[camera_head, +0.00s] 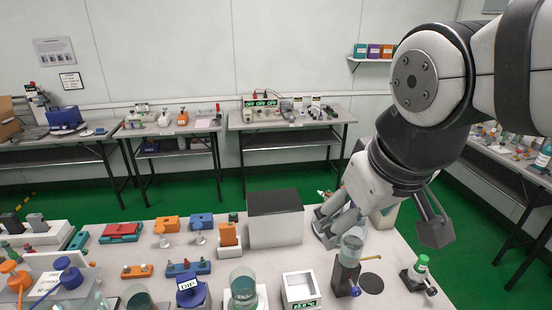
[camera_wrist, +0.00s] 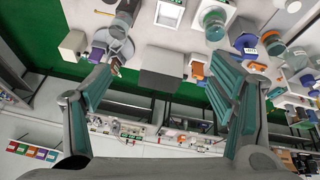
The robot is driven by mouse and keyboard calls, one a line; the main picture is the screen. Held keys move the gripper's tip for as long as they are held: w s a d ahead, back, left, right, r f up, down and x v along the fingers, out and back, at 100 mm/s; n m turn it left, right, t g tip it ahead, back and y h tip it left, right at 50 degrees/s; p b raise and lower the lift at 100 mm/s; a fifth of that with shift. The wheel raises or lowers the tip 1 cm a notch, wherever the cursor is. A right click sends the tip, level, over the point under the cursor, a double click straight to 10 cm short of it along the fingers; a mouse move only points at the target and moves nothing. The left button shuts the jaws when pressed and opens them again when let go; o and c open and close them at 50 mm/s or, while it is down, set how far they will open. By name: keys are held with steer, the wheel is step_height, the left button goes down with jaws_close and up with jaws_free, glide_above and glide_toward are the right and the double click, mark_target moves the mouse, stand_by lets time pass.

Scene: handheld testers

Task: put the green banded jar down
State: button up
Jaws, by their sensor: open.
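My gripper (camera_head: 382,232) is open over the right part of the near table, its fingers spread wide. In the wrist view my gripper (camera_wrist: 165,80) has nothing between its fingers. A glass jar with a dark green band (camera_head: 243,287) stands upright on a white plate at the front middle, apart from my gripper and to its left. It seems to be the green jar at the top of the wrist view (camera_wrist: 214,20). Another greenish jar (camera_head: 139,298) is cut off by the lower edge, so I cannot be sure which is meant.
A grey-topped box (camera_head: 275,219) stands left of my gripper. A white square device (camera_head: 300,291) stands at the front. The left side is crowded.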

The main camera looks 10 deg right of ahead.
steer(key=shift+s+d+r+m+t+y, duration=0.15)
steer(key=shift+s+m, duration=0.2)
steer(key=shift+s, duration=0.3)
steer(key=shift+s+d+r+m+t+y, duration=0.1)
steer(key=shift+s+m, duration=0.3)
steer(key=shift+s, duration=0.2)
steer(key=shift+s+d+r+m+t+y, duration=0.15)
steer(key=shift+s+m, duration=0.2)
steer(key=shift+s, duration=0.3)
